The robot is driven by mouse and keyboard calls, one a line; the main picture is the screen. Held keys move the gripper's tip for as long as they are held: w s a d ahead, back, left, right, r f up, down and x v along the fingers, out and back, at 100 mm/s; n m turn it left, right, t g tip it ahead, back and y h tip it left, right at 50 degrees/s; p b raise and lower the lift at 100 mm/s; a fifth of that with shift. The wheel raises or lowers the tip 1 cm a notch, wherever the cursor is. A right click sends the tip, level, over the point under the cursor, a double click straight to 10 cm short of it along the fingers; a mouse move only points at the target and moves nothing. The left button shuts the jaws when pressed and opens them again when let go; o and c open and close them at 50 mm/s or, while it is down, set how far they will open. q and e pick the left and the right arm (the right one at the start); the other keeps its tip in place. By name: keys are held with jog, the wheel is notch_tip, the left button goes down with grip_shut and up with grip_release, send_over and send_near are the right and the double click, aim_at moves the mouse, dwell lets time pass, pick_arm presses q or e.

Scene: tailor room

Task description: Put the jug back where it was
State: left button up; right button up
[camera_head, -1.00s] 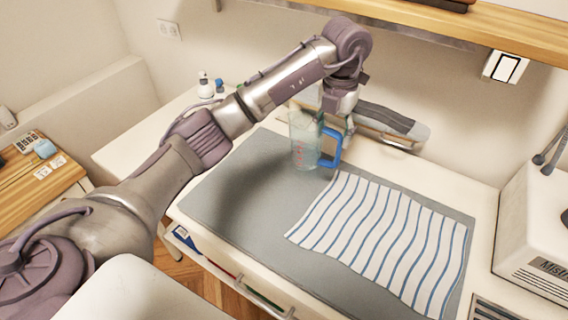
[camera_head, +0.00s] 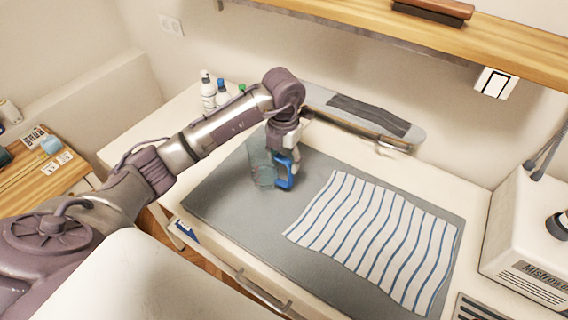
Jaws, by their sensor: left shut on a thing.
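The clear jug (camera_head: 263,166) with a blue handle is at the back left part of the grey mat (camera_head: 222,205). My left gripper (camera_head: 285,150) comes down from above and is shut on the jug at its blue handle. The jug looks slightly tilted; I cannot tell whether its base touches the mat. The fingers partly hide the handle top. My right gripper is not in view.
A striped cloth (camera_head: 375,235) covers the right of the mat. Several small bottles (camera_head: 208,92) stand at the back left. A small ironing board (camera_head: 372,115) lies along the wall. A white machine (camera_head: 530,245) stands at right. A wooden shelf (camera_head: 500,40) hangs above.

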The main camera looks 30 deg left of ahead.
pick_arm(q)
notch_tip(320, 180, down, 3)
jog(key=shift+f+p, duration=0.1)
jog(key=shift+p, duration=0.6)
jog(key=shift+f, duration=0.25)
jog(key=o, duration=1.6)
jog(key=shift+c, duration=0.2)
notch_tip(320, 180, up, 11)
jog(key=b, duration=0.3)
jog(key=shift+b, duration=0.4)
jog(key=shift+r, duration=0.65)
